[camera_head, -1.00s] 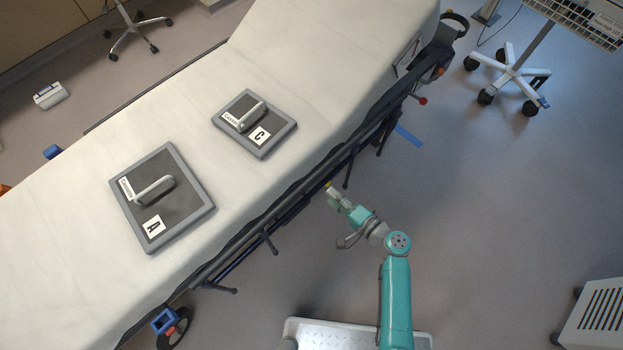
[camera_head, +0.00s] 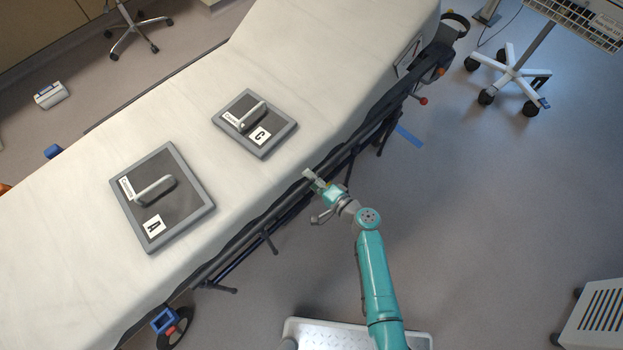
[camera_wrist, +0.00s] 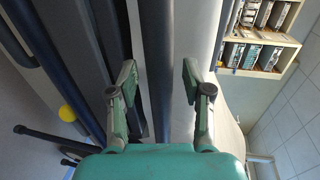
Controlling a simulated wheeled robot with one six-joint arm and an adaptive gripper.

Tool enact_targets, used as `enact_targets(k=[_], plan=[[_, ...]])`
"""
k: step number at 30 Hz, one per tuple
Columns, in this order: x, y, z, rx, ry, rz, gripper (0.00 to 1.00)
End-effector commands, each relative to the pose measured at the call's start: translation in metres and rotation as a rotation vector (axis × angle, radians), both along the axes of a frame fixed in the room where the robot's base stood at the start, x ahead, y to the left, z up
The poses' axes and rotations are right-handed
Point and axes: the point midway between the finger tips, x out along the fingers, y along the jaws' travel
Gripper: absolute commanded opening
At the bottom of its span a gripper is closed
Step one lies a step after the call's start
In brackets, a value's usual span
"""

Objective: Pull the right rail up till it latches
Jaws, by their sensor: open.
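The right rail (camera_head: 241,257) is a dark bar low along the stretcher's near side, with short posts sticking out. It appears folded down, below the mattress edge. My gripper (camera_head: 309,175) is at the stretcher's side near its middle, over the dark side frame. In the wrist view my gripper (camera_wrist: 158,88) has its two green fingers spread apart, with a grey side surface behind the gap. Dark blue bars (camera_wrist: 47,55) run to the left of the fingers there. A yellow knob (camera_wrist: 68,114) shows at the left.
The white stretcher mattress (camera_head: 75,215) carries two grey plates with handles, plate A (camera_head: 187,208) and plate C (camera_head: 278,122). A wheeled stand (camera_head: 514,72) is at the upper right and a white slotted unit (camera_head: 597,320) at the lower right. The floor between is clear.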

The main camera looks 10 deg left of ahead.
Motion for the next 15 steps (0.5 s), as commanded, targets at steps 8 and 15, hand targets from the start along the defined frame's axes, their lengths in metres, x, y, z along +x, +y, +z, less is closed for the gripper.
enact_targets(k=[8, 15], plan=[[-0.0003, -0.0002, 0.0001, 0.000, 0.000, 0.000, 0.00], [-0.0004, -0.0001, 0.0004, 0.000, 0.000, 0.000, 0.00]])
